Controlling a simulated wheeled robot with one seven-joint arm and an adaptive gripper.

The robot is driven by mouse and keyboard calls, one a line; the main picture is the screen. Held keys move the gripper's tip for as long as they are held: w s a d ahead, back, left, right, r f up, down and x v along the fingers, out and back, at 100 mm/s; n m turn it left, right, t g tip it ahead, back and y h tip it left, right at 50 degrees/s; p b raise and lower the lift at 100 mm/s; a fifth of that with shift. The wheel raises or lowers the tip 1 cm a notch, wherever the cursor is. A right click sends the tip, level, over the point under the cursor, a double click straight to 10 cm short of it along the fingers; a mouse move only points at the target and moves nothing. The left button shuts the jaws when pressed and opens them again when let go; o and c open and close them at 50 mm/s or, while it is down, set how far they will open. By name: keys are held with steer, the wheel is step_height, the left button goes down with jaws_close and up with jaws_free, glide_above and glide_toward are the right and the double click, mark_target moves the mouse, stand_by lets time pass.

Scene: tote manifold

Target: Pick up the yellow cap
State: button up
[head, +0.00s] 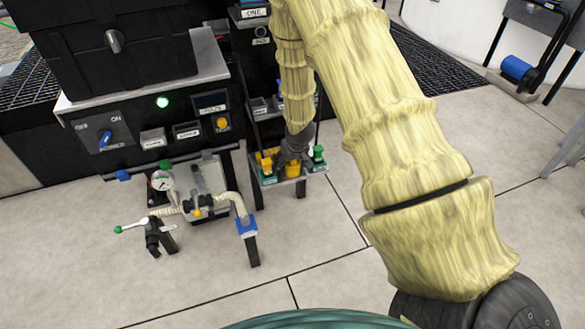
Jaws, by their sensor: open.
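My gripper (291,157) is the dark end of my yellow-sleeved arm and points down over a small tray (267,182) with a teal edge. A yellow piece (293,171) shows just below the gripper, and another yellow piece (264,163) stands to its left on the tray. Both are small and partly hidden, so I cannot tell which is the yellow cap. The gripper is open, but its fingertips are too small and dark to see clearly. I cannot tell whether it touches a yellow piece.
A green-topped piece (318,155) stands at the tray's right. Left of the tray is a pipe manifold with a gauge (162,181) and a green-tipped lever (130,228). A black control panel (140,135) rises behind it. Small bins (262,106) sit above the tray. The floor in front is clear.

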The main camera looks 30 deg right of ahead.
steer(key=shift+c, duration=0.2)
steer(key=c, duration=1.1)
steer(key=shift+r+p, duration=0.35)
steer(key=shift+r, duration=0.3)
steer(key=shift+p+v, duration=0.45)
steer(key=shift+v, duration=0.75)
steer(key=s+a, duration=0.2)
steer(key=s, duration=0.2)
steer(key=s+a+r+p, duration=0.1)
steer(key=s+a, duration=0.2)
steer(key=s, duration=0.1)
steer(key=s+a+p, duration=0.1)
steer(key=s+a, duration=0.1)
steer(key=s, duration=0.3)
steer(key=shift+s+a+r, duration=0.1)
steer(key=shift+a+r, duration=0.1)
